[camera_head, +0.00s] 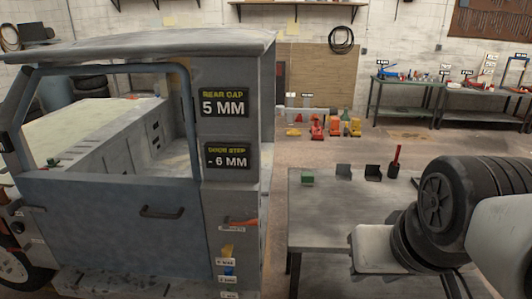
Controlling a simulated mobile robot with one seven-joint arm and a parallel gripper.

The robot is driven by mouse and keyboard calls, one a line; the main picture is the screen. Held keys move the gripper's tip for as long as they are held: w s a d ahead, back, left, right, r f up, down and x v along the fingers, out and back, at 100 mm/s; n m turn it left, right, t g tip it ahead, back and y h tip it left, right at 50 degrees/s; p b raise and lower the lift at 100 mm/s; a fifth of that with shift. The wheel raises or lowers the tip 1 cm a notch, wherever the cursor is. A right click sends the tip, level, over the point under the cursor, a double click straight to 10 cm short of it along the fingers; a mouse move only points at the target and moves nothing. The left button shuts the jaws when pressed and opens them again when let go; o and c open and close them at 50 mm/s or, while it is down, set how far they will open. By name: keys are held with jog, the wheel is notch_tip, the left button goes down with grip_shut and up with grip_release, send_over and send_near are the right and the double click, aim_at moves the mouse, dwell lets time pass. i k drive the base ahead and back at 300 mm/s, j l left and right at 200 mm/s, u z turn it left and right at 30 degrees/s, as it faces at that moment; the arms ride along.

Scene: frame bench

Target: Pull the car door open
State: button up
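The car door (110,225) is a blue-grey panel with an open window frame, on the grey vehicle cab at the left. It looks roughly flush with the body, and I cannot tell whether it is latched. Its dark door handle (162,212) is near the door's right edge. My gripper (372,250) seems to be the pale grey block at the lower right, over the grey table and well to the right of the handle. It is apart from the door. Its fingers cannot be made out.
A grey table (325,225) with small items stands right of the cab, with a narrow floor gap between. Signs on the rear pillar read "REAR GAP 5 MM" (224,103) and "DOOR STEP -6 MM" (227,157). Workbenches (405,82) line the back wall; floor before them is mostly clear.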

aim_at(149, 225)
jog(key=u, duration=1.65)
jog(key=i+u, duration=0.1)
jog(key=i, duration=0.45)
